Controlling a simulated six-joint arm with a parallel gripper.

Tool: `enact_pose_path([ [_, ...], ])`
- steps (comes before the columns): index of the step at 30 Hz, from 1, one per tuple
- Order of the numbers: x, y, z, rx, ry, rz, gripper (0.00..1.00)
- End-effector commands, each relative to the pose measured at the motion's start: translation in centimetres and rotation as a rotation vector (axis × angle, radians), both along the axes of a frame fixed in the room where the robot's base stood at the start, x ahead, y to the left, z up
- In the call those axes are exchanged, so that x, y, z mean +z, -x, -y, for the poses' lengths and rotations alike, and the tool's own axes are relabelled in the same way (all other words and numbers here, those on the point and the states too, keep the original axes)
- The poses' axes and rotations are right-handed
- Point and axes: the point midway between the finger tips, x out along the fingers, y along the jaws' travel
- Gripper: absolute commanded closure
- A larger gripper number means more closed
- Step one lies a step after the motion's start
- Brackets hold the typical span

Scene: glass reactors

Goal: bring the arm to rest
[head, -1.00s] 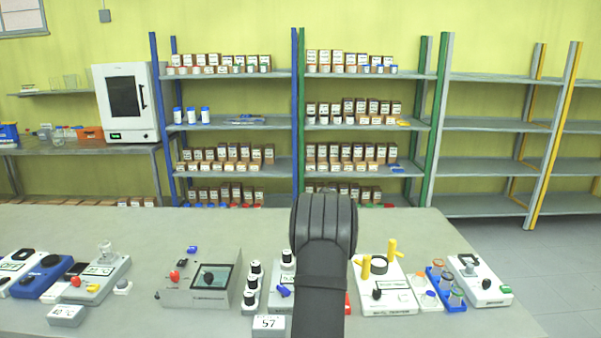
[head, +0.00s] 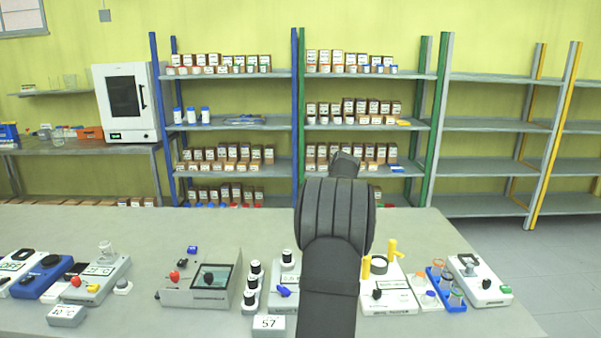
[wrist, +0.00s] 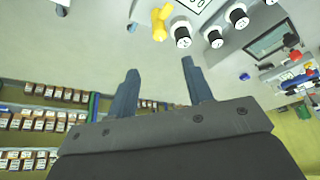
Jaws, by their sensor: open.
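My gripper (wrist: 160,88) shows in the wrist view as two blue-grey fingers standing apart, with nothing between them. The picture there is upside down, with the bench devices at the top and the shelves at the lower left. In the head view my dark arm (head: 333,225) rises from the bottom edge over the bench, right of centre. Its far end reaches in front of the lower shelves, and the fingers are hidden behind the arm there.
The grey bench (head: 130,235) carries a row of devices along its front. A panel device (head: 207,285) stands left of the arm, and a device with yellow knobs (head: 388,290) and a blue vial rack (head: 446,288) stand right of it. The bench's back strip is clear. Shelves (head: 230,128) stand behind.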

Motion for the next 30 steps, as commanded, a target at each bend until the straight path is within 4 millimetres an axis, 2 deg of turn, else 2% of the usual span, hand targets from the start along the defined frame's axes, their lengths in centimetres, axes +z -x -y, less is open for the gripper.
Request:
enact_pose_path([
  [1,1.1,0.3,0.4,-0.002,0.001,0.004,0.53],
  [6,4.3,1.2,1.3,-0.002,0.001,0.004,0.53],
  [30,-11.0,-3.1,-3.3,0.0,-0.001,-0.004,0.53],
])
